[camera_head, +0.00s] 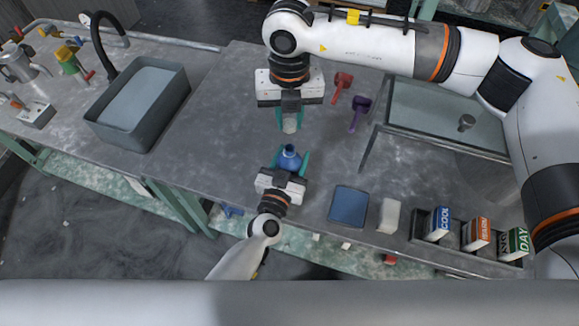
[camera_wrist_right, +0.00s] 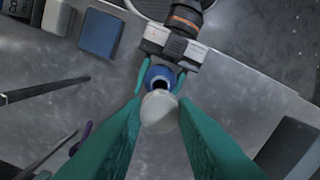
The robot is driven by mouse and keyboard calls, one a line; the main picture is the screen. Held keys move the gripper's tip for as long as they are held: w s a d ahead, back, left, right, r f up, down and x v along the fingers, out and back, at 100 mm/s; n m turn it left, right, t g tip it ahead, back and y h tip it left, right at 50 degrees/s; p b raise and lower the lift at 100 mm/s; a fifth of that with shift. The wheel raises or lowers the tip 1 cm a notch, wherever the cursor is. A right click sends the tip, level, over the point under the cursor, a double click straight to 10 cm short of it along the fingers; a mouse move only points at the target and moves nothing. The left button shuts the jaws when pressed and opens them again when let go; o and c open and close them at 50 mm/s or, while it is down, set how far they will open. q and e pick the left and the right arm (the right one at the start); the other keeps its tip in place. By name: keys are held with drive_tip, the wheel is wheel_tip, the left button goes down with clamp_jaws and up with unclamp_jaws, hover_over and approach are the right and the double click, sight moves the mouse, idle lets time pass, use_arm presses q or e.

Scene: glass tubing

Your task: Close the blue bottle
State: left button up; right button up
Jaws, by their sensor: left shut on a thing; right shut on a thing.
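The blue bottle (camera_head: 290,158) stands at the table's front edge with its neck up. My left gripper (camera_head: 290,163) is shut on the bottle, one teal finger on each side. In the right wrist view the bottle (camera_wrist_right: 160,75) shows its dark open mouth. My right gripper (camera_head: 290,117) is shut on a whitish stopper (camera_head: 290,126), farther back on the table side than the bottle. The stopper's lower end is hard to make out.
A grey sink (camera_head: 137,105) lies to the left. A red tool (camera_head: 342,85) and a purple tool (camera_head: 359,112) lie right of my right gripper. A blue pad (camera_head: 348,206), a white block (camera_head: 389,216) and labelled boxes (camera_head: 438,224) stand at the front right.

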use_arm(q)
drive_tip(key=shift+c, duration=1)
use_arm(e)
hover_over(289, 148)
drive_tip(key=shift+f, duration=2.5)
drive_tip(key=shift+f, duration=0.9)
drive_tip(key=shift+f, duration=0.55)
